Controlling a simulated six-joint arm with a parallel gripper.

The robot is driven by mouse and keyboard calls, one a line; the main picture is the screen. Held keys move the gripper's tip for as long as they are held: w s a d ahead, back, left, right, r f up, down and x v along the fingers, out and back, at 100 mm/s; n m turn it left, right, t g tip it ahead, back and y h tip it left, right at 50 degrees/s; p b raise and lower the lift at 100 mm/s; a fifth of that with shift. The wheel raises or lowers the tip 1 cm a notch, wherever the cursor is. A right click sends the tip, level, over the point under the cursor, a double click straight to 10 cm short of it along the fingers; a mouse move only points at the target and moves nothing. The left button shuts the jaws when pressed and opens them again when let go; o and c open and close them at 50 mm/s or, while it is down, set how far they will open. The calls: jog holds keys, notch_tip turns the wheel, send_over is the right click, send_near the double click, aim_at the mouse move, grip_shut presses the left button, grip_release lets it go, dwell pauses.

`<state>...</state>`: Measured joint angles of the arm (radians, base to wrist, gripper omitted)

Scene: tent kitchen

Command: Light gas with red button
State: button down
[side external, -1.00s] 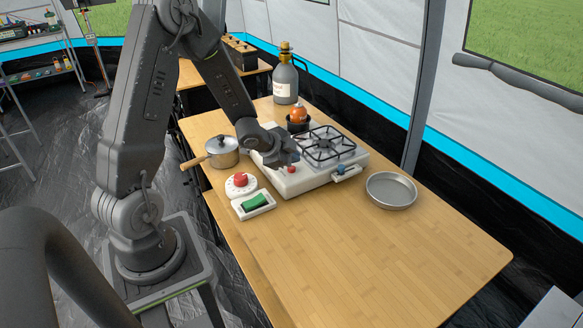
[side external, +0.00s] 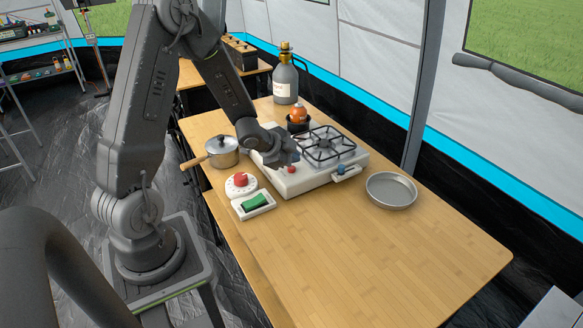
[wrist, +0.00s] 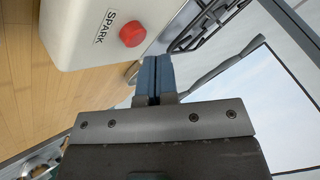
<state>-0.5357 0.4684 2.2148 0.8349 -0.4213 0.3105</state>
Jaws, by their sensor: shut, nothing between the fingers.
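The white gas stove (side external: 308,176) stands on the wooden table, with a black grate on top. Its red button (side external: 291,170) is on the front side; in the wrist view the red button (wrist: 132,33) sits beside a label reading "SPARK". My gripper (side external: 293,158) is at the stove's front, close above the red button. In the wrist view the blue fingertips of my gripper (wrist: 154,75) are together and empty, a short gap from the button. I see no contact between them.
A blue knob (side external: 341,170) is further right on the stove front. A lidded pot (side external: 222,152) stands left, a round pan (side external: 391,189) right. The table's near right is clear.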

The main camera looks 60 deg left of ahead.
aim_at(292, 169)
jog(key=shift+f, duration=0.2)
dwell(0.5)
jog(key=shift+f, duration=0.2)
jog(key=shift+f, duration=0.55)
dwell(0.7)
jog(key=shift+r, duration=0.95)
jog(key=shift+r, duration=2.55)
